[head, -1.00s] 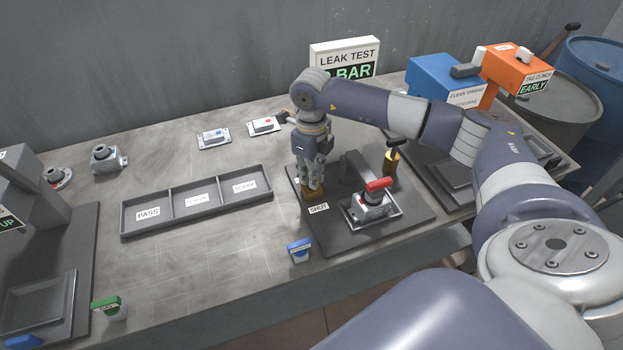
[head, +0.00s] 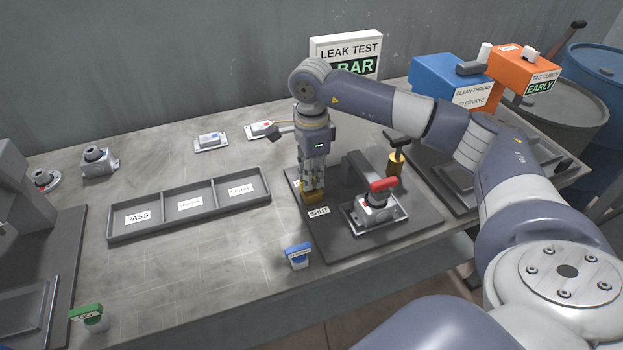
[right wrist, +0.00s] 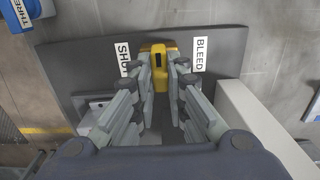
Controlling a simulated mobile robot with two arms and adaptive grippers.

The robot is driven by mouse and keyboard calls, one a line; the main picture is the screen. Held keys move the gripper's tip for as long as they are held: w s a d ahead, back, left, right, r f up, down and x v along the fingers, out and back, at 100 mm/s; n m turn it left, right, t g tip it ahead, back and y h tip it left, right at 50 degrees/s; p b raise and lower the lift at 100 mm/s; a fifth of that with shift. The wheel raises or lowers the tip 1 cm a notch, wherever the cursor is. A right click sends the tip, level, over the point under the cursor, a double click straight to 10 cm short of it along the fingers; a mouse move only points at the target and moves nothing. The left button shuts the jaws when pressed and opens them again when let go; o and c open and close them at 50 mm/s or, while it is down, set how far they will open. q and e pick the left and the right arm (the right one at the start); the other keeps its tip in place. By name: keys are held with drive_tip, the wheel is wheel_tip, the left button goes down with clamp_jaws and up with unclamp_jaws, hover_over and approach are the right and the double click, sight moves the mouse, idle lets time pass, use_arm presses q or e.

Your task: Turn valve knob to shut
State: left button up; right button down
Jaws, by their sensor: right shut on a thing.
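The yellow valve knob (head: 313,196) sits on the dark leak-test plate (head: 350,243), next to a white SHUT label (head: 319,211). My right gripper (head: 313,184) points down from above and is shut on the knob. In the right wrist view the knob (right wrist: 158,56) shows between the fingertips (right wrist: 160,72), with a dark mark on its top. There the SHUT label (right wrist: 123,57) is left of the knob and a BLEED label (right wrist: 201,55) right of it. The knob's lower part is partly hidden. My left gripper is not in view.
A valve body with a red handle (head: 383,184) stands right of the knob, with a black-topped brass post (head: 396,163) behind it. A LEAK TEST sign (head: 345,48) stands behind.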

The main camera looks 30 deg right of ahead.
drive_tip(key=shift+w+n+b, duration=0.1)
drive_tip(key=shift+n+b, duration=0.3)
drive_tip(key=shift+n, duration=0.7)
drive_tip(key=shift+r, duration=0.1)
drive_tip(key=c, duration=1.6)
unclamp_jaws()
wheel_tip(320, 180, up, 12)
drive_tip(key=shift+o, duration=0.6)
